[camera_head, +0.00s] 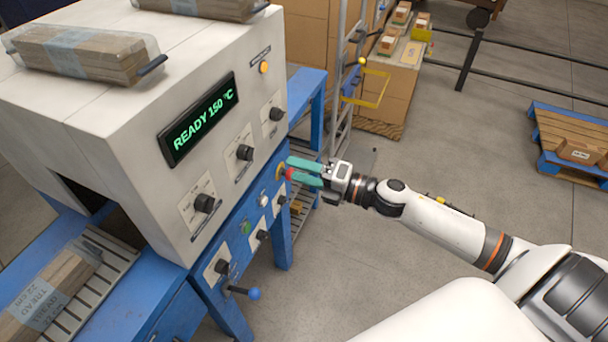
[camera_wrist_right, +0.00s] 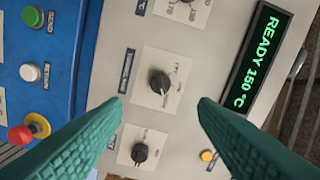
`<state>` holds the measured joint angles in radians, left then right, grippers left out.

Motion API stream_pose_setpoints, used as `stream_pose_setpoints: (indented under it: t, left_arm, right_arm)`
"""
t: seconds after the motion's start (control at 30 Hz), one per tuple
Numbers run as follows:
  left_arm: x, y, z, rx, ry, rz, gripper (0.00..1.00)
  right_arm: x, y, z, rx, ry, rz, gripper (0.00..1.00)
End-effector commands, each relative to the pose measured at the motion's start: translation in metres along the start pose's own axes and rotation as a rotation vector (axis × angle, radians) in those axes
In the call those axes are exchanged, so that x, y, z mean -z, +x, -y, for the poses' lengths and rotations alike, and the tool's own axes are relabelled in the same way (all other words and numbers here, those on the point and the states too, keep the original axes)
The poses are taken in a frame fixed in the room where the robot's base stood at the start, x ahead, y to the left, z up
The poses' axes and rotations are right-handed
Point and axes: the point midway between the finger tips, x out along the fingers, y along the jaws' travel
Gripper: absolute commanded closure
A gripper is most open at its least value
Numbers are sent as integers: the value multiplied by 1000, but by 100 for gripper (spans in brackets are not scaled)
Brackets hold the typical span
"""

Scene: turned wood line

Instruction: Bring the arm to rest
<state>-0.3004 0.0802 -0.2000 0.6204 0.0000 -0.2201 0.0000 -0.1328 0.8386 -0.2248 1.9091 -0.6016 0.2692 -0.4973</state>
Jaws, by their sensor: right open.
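My right gripper (camera_head: 290,168) has teal fingers and is in front of the right end of the machine's blue control panel, beside a red button with a yellow collar. In the right wrist view my right gripper (camera_wrist_right: 159,102) has its fingers spread, with nothing between them. Beyond the gap is a black knob (camera_wrist_right: 159,82) on the machine's pale face. My right arm (camera_head: 440,222) reaches in from the lower right. The left gripper is not in view.
The white machine (camera_head: 110,110) shows a lit READY 150 °C display (camera_head: 199,118). Wrapped wood bundles lie on its top and on the roller bed (camera_head: 120,250).

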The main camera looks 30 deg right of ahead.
Motion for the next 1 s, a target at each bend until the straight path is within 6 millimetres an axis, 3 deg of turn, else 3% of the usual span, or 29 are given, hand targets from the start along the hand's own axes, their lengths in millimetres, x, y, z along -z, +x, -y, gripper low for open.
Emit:
stream_pose_setpoints:
  t: [0.57, 0.67, 0.77, 0.87, 1.0]
  left_arm:
    - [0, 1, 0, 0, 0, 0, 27]
    - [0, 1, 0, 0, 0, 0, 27]
    - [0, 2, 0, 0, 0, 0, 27]
    - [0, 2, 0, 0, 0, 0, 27]
    - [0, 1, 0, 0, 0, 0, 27]
  right_arm:
    - [0, -4, 0, -1, 0, 0, 46]
    - [2, -5, -8, -11, 23, -16, 46]
    - [11, -9, -40, -58, 117, -81, 46]
    - [20, -22, -99, -141, 292, -198, 46]
    - [11, -56, -201, -282, 585, -398, 46]
